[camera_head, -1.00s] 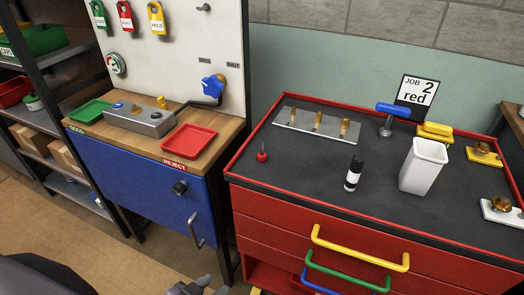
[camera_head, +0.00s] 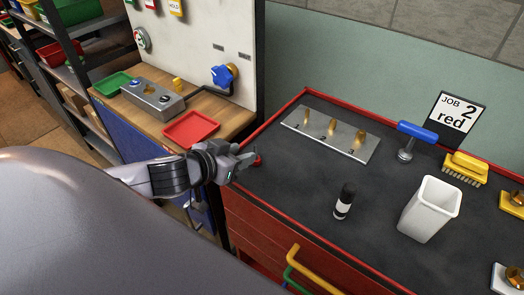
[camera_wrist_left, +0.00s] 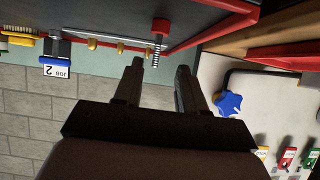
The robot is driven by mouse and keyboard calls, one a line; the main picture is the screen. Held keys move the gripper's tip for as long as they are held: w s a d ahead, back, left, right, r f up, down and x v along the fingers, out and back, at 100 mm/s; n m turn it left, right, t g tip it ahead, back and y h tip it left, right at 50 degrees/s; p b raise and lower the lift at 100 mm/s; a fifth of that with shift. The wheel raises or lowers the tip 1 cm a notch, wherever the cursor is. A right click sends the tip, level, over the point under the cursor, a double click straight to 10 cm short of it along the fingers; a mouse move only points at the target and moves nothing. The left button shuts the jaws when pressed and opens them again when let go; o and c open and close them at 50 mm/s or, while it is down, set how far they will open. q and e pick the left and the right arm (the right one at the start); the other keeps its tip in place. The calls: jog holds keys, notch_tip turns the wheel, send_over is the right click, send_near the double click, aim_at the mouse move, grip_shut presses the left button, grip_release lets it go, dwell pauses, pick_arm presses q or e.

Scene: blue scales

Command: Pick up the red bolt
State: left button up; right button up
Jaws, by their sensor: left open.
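The red bolt (camera_head: 257,161) stands head down near the left edge of the dark top of the red tool chest, partly hidden by my left gripper (camera_head: 243,156). In the left wrist view, which is upside down, its red head (camera_wrist_left: 160,26) and grey threaded shank show, with the shank's free end near the gap between my fingertips. My left gripper (camera_wrist_left: 159,68) is open, with nothing between its fingers, right by the bolt. Whether a finger touches it I cannot tell. My right gripper is not in view.
Beyond the bolt are a metal plate with brass pieces (camera_head: 331,133), a blue-handled tool (camera_head: 417,131) and a yellow brush (camera_head: 465,166). A black-and-white cylinder (camera_head: 345,201) and white bin (camera_head: 430,208) stand nearer. A red tray (camera_head: 192,129) lies on the left bench.

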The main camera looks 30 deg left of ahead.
aim_at(256, 150)
pick_arm(q)
jog(key=shift+d+p+x, duration=0.15)
jog(key=shift+p+x, duration=0.1)
jog(key=shift+x, duration=1.35)
jog(key=shift+d+p+x, duration=0.1)
jog(key=shift+p+x, duration=0.1)
jog(key=shift+x, duration=1.4)
jog(key=shift+r, duration=0.1)
grip_shut()
